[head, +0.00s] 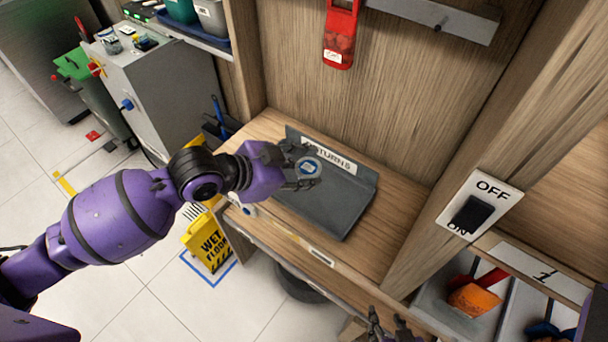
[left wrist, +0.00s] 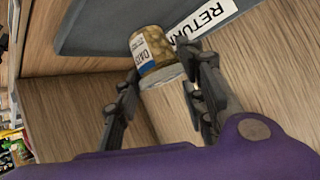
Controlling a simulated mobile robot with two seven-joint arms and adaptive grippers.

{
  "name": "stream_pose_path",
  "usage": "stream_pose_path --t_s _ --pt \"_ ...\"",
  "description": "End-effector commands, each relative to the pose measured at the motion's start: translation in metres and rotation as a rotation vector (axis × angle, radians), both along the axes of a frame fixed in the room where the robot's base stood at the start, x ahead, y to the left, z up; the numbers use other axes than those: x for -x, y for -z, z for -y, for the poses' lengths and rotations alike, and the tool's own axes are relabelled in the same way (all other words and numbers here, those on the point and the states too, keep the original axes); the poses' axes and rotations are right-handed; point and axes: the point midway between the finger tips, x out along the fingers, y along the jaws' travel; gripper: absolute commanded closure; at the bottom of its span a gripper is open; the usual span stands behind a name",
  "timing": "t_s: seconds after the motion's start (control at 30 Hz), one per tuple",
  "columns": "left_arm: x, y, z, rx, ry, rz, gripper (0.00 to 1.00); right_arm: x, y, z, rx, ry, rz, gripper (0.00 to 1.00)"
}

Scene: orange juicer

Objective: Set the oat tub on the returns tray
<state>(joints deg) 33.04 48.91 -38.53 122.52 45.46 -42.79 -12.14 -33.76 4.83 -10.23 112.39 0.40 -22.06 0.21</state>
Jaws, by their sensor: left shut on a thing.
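The oat tub (left wrist: 152,48) is a clear jar of pale oats with a white and blue label and a grey lid. It also shows in the head view (head: 308,168). My left gripper (head: 300,171) is shut on the tub, and its fingers flank it in the left wrist view (left wrist: 164,78). The dark grey returns tray (head: 335,208), with a white sign on its back wall, lies behind and below the tub. I cannot tell whether the tub touches it. My right gripper (head: 388,327) is partly cut off at the bottom edge, its fingers apart and empty.
The wooden counter (head: 400,205) is clear right of the tray. A wooden post with an OFF/ON switch (head: 473,214) stands further right. A red dispenser (head: 340,35) hangs on the back wall. A yellow wet-floor sign (head: 207,240) stands on the floor at left.

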Motion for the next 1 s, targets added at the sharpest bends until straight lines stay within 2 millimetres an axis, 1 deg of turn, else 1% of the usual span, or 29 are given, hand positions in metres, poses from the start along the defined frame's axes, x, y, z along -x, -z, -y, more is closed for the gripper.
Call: stream_pose_path --t_s 0.03,0.1,0.2,0.37,0.5,0.57,0.63,0.83,0.97,1.0 --pt "-0.007 0.011 0.0 0.001 -0.002 -0.004 0.93 0.002 0.002 0.001 0.002 0.001 -0.004 0.6" --pt "-0.014 0.019 0.0 0.001 -0.002 -0.002 0.93 0.002 0.003 0.002 0.004 0.002 -0.004 0.6" --pt "-0.021 0.025 0.0 0.001 0.0 0.0 0.93 0.003 0.003 0.003 0.004 0.003 -0.003 0.6" --pt "-0.028 0.033 0.0 0.001 -0.001 0.0 0.93 0.004 0.004 0.004 0.006 0.004 -0.005 0.6" --pt "-0.027 0.054 0.0 0.001 -0.001 -0.003 0.93 0.006 0.007 0.004 0.006 0.004 -0.009 0.6" --pt "-0.027 0.061 0.0 0.002 -0.001 -0.002 0.93 0.006 0.007 0.004 0.007 0.005 -0.009 0.6" --pt "-0.028 0.063 0.0 0.001 -0.001 0.001 0.93 0.006 0.007 0.005 0.008 0.004 -0.009 0.6" --pt "-0.028 0.062 0.0 0.001 -0.001 0.003 0.93 0.006 0.007 0.005 0.008 0.004 -0.009 0.6" --pt "-0.027 0.067 0.0 0.001 -0.001 0.001 0.93 0.008 0.009 0.005 0.008 0.004 -0.013 0.6" --pt "-0.028 0.068 0.0 0.0 0.0 0.002 0.61 0.008 0.009 0.005 0.008 0.004 -0.013 0.6"
